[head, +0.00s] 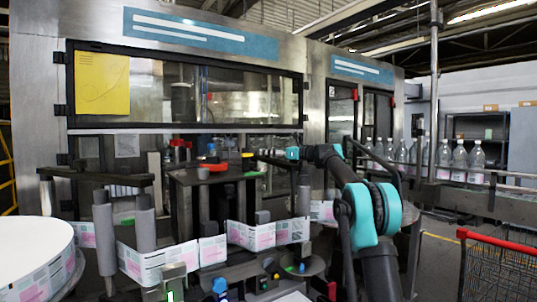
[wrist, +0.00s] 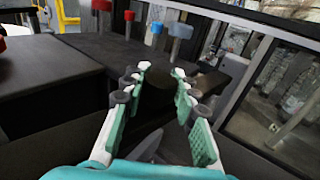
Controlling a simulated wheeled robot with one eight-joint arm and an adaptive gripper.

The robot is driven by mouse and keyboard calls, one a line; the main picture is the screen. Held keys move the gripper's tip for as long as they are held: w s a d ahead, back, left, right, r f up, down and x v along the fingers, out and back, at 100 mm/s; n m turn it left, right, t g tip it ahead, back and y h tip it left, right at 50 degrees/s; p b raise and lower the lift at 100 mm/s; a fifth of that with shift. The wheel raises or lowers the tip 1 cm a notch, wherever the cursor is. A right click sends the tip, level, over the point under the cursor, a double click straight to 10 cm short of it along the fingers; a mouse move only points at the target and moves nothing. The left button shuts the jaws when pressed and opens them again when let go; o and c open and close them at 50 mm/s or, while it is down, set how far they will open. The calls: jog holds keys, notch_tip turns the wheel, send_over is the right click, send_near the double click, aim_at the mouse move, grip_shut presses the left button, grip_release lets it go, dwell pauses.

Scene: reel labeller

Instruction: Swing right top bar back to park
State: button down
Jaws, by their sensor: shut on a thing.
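The right top bar (head: 277,161) shows in the head view as a dark arm at the upper right of the label mechanism, partly hidden behind my arm. My gripper (head: 293,153) is at its right end. In the wrist view my gripper (wrist: 160,82) has its teal-padded fingers around a dark rounded piece (wrist: 157,95), which appears to be the end of the right top bar. The fingers are shut on it. The lower part of the held piece is in shadow.
A left top bar (head: 97,177) sits above grey rollers. A printed label web (head: 240,236) runs below. A white reel (head: 35,253) stands at left. A glazed cabinet (head: 185,90) rises behind. Bottles (head: 460,157) line a conveyor at right, above a red-handled cart (head: 497,245).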

jog(key=shift+s+a, duration=0.1)
jog(key=shift+s, duration=0.05)
jog(key=c, duration=1.1)
grip_release()
jog(key=shift+c, duration=0.2)
jog(key=v, duration=1.2)
